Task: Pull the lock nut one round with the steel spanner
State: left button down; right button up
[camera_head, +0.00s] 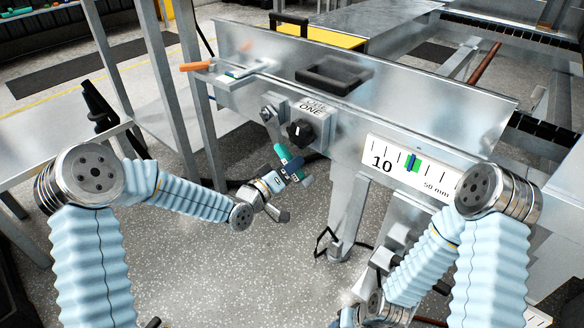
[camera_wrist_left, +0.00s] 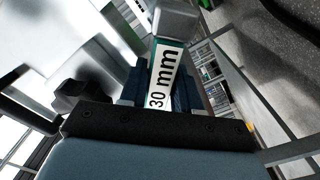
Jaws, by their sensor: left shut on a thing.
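My left gripper (camera_head: 284,172) is shut on the steel spanner, gripping its teal handle (camera_head: 284,152) in front of the machine. In the left wrist view the handle's white label (camera_wrist_left: 163,78) reads "30 mm", and a grey steel part of the spanner (camera_wrist_left: 178,22) extends past it. The lock nut (camera_head: 268,113) appears as a small round metal piece on the machine front, left of the black knob (camera_head: 299,131). The spanner's upper end points toward it; I cannot tell whether they touch.
A gauge (camera_head: 411,165) marked 10 and 50 mm, with a green band and blue pointer, is on the machine front. An orange-handled tool (camera_head: 196,66) lies on the ledge at upper left. A black tray (camera_head: 333,75) sits above the knob. The floor below is mostly open.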

pick_arm(q)
jog(key=shift+w+a+f+m, duration=0.6)
jog(key=shift+a+f+m, duration=0.15)
jog(key=shift+m, duration=0.15)
jog(key=shift+w+a+f+m, duration=0.6)
jog(key=shift+a+m, duration=0.2)
jog(key=shift+m, duration=0.1)
jog(key=shift+w+a+f+m, duration=0.5)
jog(key=shift+w+a+m, duration=0.2)
jog(key=shift+a+m, duration=0.2)
jog(key=shift+w+a+f+m, duration=0.25)
jog(key=shift+w+a+m, duration=0.5)
jog(key=shift+a+m, duration=0.2)
